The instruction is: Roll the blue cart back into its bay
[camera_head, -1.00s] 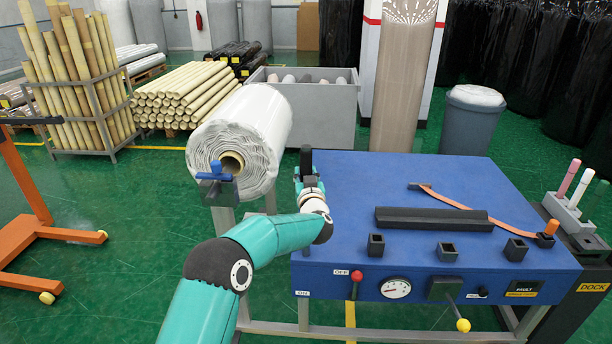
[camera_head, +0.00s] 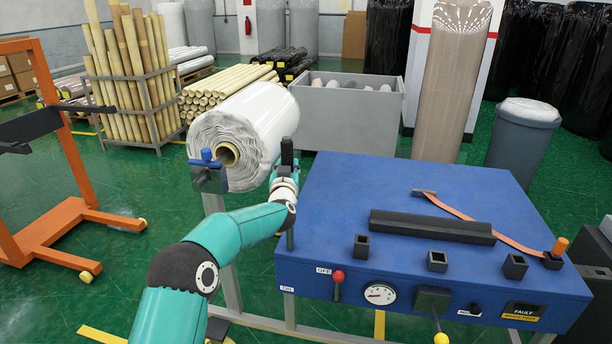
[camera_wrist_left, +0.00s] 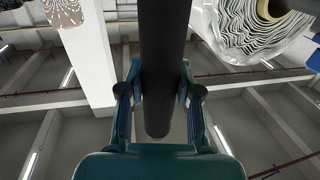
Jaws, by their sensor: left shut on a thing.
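The blue cart (camera_head: 350,190) has a flat blue top, a front panel with a red-knobbed lever and a gauge, and metal legs. A large white roll (camera_head: 262,115) lies along its left side, its end held at a dark bracket with a blue clamp. My left gripper (camera_head: 287,170) is shut on a dark upright bar at the cart's left edge. In the left wrist view the bar (camera_wrist_left: 164,70) stands between the fingers. My right gripper is not in view.
An orange frame on casters (camera_head: 75,175) stands at the left. A grey bin (camera_head: 345,115), a crate of tan poles (camera_head: 155,115) and a lidded drum (camera_head: 520,140) stand behind. Green floor is open between the orange frame and the cart.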

